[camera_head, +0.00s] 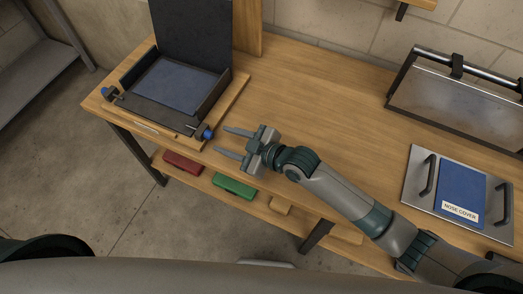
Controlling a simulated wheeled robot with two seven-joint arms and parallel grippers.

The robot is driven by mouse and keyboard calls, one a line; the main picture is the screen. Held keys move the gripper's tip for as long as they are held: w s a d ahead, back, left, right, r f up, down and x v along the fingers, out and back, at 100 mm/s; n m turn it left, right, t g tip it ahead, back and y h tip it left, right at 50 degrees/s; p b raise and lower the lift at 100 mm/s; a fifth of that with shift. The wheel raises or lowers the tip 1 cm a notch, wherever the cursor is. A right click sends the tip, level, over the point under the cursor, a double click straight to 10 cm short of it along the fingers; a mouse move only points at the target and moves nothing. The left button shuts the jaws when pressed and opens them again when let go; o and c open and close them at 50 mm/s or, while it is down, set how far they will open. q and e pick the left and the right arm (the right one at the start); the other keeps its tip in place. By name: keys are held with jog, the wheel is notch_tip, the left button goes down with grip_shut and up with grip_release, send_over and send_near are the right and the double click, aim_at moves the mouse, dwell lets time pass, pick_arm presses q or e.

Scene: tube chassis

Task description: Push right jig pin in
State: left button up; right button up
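The jig (144,104) is a dark open box with a blue pad (179,86) inside and a raised dark back panel, on the left part of the workbench. The right jig pin (208,133) has a blue knob and sticks out at the jig's front right corner. My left gripper is not in view.
A metal plate with two handles and a blue sheet marked NOSE COVER (461,188) lies at the bench's right. A framed metal chassis (457,96) stands behind it. Red (182,163) and green (234,187) items lie on the lower shelf. The bench (310,95) middle is clear.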

jog(key=b+v, duration=0.2)
jog(key=v, duration=1)
jog(key=shift+s+d, duration=0.2)
jog(key=shift+d, duration=0.15)
jog(key=shift+r, duration=0.1)
